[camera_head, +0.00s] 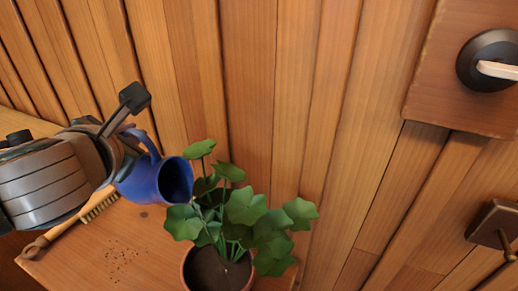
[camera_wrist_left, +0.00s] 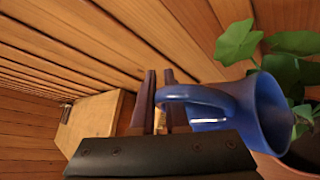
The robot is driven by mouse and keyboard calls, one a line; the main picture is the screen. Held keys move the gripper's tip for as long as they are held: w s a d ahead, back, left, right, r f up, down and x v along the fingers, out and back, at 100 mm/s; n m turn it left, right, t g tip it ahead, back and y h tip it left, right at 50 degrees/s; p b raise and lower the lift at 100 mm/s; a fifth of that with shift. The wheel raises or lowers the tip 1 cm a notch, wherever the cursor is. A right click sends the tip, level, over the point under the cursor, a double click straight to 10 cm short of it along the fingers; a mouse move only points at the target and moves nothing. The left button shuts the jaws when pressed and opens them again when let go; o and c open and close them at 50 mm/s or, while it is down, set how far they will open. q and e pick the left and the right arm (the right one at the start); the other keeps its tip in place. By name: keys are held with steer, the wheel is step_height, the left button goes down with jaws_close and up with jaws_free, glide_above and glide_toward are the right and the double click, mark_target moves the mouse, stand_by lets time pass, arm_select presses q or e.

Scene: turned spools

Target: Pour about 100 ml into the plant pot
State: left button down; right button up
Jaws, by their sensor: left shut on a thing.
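A blue jug (camera_head: 154,180) is tilted on its side in the head view, its dark mouth facing right towards the plant. In the left wrist view the jug (camera_wrist_left: 262,115) is at the right, its handle reaching to the fingers. My left gripper (camera_wrist_left: 162,105) is shut on the jug's handle. In the head view the gripper (camera_head: 126,128) is partly hidden by the jug and its own wrist. The plant pot (camera_head: 188,272) holds dark soil and a leafy green plant (camera_head: 245,208), just right of and below the jug's mouth. No liquid stream is visible. My right gripper is not in view.
A wooden brush (camera_head: 98,204) lies on the wooden table (camera_head: 75,262), below my left arm. Dark crumbs (camera_head: 120,256) are scattered left of the pot. A plank wall (camera_head: 250,80) stands close behind, with a dark round fixture (camera_head: 487,60) at upper right.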

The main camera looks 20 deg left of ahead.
mark_target(138, 132)
arm_select(q)
steer(key=shift+d+r, duration=0.2)
steer(key=shift+d, duration=0.1)
steer(key=shift+s+d+r+m+t+y+p, duration=0.15)
steer(key=shift+d+r+m+y+p, duration=0.15)
steer(key=shift+d+p, duration=0.2)
steer(key=shift+w+d+r+m+t+y+p, duration=0.1)
steer(key=shift+d+r+m+t+y+p, duration=0.1)
steer(key=shift+d+r+y+p, duration=0.3)
steer(key=shift+a+f+h+b, duration=0.15)
steer(key=shift+f+h+b, duration=0.15)
steer(key=shift+f+b, duration=0.15)
steer(key=shift+a+f+n+h+b, duration=0.3)
steer(key=shift+a+f+b, duration=0.35)
steer(key=shift+a, duration=0.25)
steer(key=shift+a+r+n+h+p, duration=0.15)
steer(key=shift+a+n+h+p, duration=0.15)
steer(key=shift+a+p, duration=0.45)
steer(key=shift+a+f+n+g+h+p, duration=0.15)
steer(key=shift+f+n+g+h, duration=0.15)
steer(key=shift+f, duration=0.35)
steer(key=shift+a+f+n+g+h+p, duration=0.15)
steer(key=shift+f+n+g+h, duration=0.1)
steer(key=shift+f+h, duration=0.25)
steer(key=shift+w+f+n+h, duration=0.15)
steer(key=shift+f+n+h, duration=0.15)
steer(key=shift+f, duration=0.4)
steer(key=shift+w+f+n+h, duration=0.15)
steer(key=shift+f+h, duration=0.25)
steer(key=shift+f, duration=0.3)
